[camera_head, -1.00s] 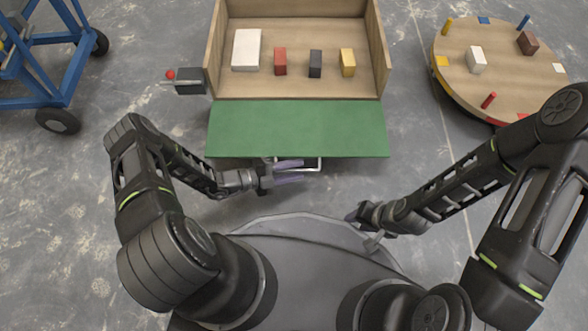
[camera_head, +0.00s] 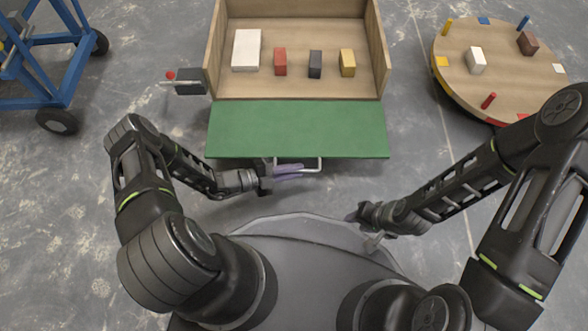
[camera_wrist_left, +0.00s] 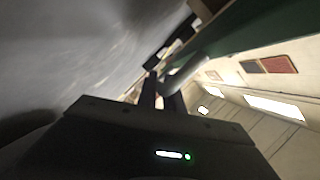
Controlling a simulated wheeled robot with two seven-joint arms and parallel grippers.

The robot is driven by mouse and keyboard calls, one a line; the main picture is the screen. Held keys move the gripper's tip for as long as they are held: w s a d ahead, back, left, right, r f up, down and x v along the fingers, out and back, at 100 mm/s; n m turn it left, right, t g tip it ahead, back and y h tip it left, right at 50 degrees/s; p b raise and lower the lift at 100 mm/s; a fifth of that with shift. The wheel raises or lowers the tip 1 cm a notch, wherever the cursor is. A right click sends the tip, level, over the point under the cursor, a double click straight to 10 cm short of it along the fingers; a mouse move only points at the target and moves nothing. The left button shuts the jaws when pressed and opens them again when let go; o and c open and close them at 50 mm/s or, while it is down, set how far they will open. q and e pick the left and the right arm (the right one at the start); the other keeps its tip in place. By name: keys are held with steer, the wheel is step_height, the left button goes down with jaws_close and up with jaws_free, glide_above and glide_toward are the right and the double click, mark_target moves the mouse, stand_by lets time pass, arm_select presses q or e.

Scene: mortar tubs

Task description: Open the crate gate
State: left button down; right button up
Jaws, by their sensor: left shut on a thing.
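The crate (camera_head: 213,45) is an open wooden box at the top middle of the head view. Its green gate (camera_head: 297,128) is swung down toward me and lies about flat in front of the crate's floor. A pale bar handle (camera_head: 318,165) sits on the gate's near edge. My left gripper (camera_head: 290,171) is shut on the handle's left part, its purple fingers close together. In the left wrist view the dark fingers (camera_wrist_left: 160,92) reach to the handle beside the green gate (camera_wrist_left: 235,30). My right gripper (camera_head: 366,222) is low in front of my base, its jaws unclear.
A white, a red, a dark and a yellow block (camera_head: 348,62) stand in the crate. A dark block with a red-knobbed rod (camera_head: 190,81) is at its left. A round table (camera_head: 455,65) stands right, a blue cart (camera_head: 62,85) left. Bare floor lies between.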

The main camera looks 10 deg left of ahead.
stand_by(0.7)
arm_select(q)
step_height(320, 180, up, 8)
steer(key=w+n+g+p, duration=0.1)
steer(key=n+p, duration=0.1)
steer(key=p, duration=0.2)
steer(key=shift+w+a+r, duration=0.25)
steer(key=shift+w, duration=0.05)
steer(key=c, duration=1.5)
jaws_free()
steer(key=shift+p, duration=0.3)
